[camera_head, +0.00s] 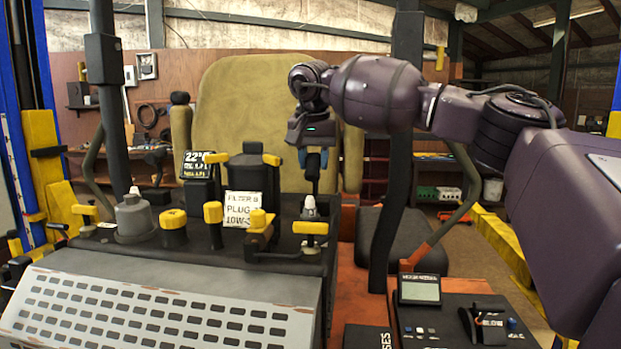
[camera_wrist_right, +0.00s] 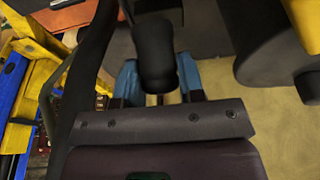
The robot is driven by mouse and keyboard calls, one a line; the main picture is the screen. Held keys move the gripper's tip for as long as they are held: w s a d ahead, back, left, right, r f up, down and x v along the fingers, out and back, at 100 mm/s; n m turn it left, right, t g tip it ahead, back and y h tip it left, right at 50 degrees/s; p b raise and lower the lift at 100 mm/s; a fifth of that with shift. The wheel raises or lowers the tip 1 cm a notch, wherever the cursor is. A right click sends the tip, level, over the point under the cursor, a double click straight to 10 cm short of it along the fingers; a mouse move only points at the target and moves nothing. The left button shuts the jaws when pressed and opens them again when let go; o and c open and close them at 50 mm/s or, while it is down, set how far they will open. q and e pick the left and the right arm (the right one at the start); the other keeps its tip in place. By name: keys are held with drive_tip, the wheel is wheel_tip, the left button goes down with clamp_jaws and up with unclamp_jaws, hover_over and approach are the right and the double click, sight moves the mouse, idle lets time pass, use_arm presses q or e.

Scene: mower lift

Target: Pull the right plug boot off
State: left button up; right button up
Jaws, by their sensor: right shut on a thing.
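My right gripper (camera_head: 313,163) points down over the right side of the mower's engine deck. Its blue fingers are shut on a dark plug boot (camera_head: 314,181). In the right wrist view the black boot (camera_wrist_right: 155,52) sits between the blue fingertips (camera_wrist_right: 158,82). Just below the boot in the head view is a white-tipped plug (camera_head: 309,206), upright. The boot's lower end is close above the white tip; I cannot tell whether they touch. A grey bell-shaped piece with a white tip (camera_head: 134,220) stands at the left of the deck. My left gripper is not in view.
Yellow-capped levers and knobs (camera_head: 213,212) surround the plug area. A paper label (camera_head: 241,208) stands in the middle. The tan seat (camera_head: 255,110) is behind, and a slotted grey cover (camera_head: 160,305) is in front. A console with a display (camera_head: 419,290) is at lower right.

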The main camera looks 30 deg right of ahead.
drive_tip(key=shift+w+d, duration=0.55)
drive_tip(key=shift+w, duration=0.15)
drive_tip(key=shift+w+d, duration=0.5)
drive_tip(key=shift+w, duration=0.2)
drive_tip(key=shift+w+d+f, duration=0.25)
drive_tip(key=shift+w+d, duration=0.45)
drive_tip(key=shift+w, duration=0.2)
drive_tip(key=o, duration=0.7)
drive_tip(key=shift+r, duration=0.2)
drive_tip(key=w+d+v, duration=0.1)
drive_tip(key=v, duration=0.5)
drive_tip(key=shift+r, duration=0.45)
